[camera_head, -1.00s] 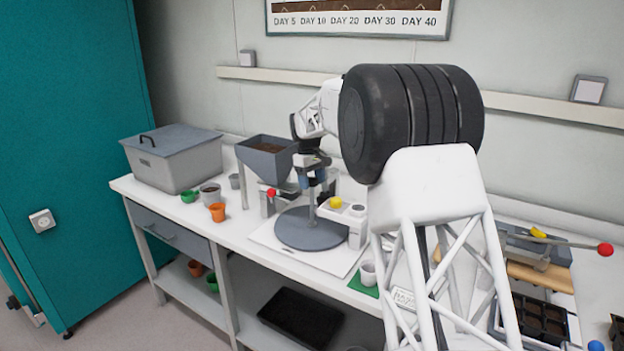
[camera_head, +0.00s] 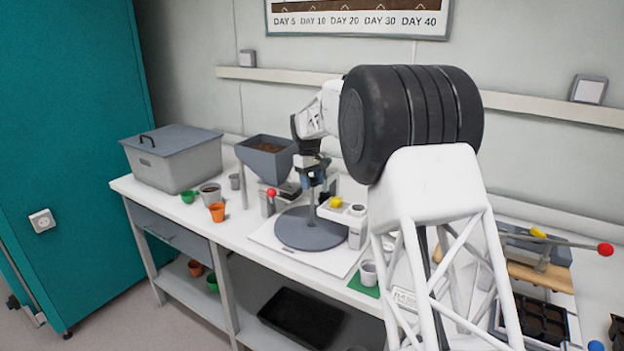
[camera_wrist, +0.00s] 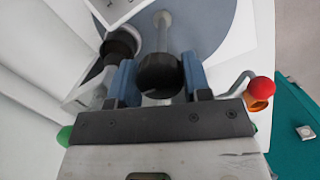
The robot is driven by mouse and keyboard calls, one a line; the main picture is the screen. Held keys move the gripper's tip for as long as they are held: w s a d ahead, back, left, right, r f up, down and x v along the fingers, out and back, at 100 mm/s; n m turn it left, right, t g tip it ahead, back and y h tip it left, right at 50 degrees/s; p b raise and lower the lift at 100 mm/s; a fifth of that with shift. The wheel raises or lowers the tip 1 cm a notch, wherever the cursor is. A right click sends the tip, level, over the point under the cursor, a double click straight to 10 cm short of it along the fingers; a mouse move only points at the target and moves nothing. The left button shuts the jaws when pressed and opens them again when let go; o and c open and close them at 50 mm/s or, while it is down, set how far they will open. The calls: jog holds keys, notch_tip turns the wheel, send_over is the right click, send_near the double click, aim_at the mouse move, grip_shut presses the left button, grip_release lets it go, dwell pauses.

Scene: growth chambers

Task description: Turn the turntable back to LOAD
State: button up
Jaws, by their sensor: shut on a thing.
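The turntable (camera_head: 305,232) is a grey round disc on a white base plate on the bench. A thin upright post with a dark round knob stands on it. My gripper (camera_head: 312,185) is over the turntable, pointing down. In the wrist view my gripper (camera_wrist: 159,82) has its blue fingers on either side of the dark knob (camera_wrist: 160,74), shut on it. The turntable disc also shows in the wrist view (camera_wrist: 205,30). No LOAD mark can be read in these frames.
A grey hopper (camera_head: 267,146) with soil stands left of my gripper, with a red-knobbed lever (camera_head: 271,193) below it. A white block with a yellow button (camera_head: 336,202) is close on the right. Pots, including an orange one (camera_head: 217,212), stand left.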

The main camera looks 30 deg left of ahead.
jog(key=m, duration=0.4)
jog(key=shift+g, duration=0.3)
jog(key=shift+m, duration=0.5)
jog(key=m, duration=0.3)
jog(key=shift+y, duration=0.4)
jog(key=shift+m+g, duration=0.3)
jog(key=shift+m, duration=1.2)
jog(key=shift+m+y, duration=0.3)
jog(key=shift+m, duration=0.5)
jog(key=shift+m+y, duration=0.4)
jog(key=shift+m, duration=1.8)
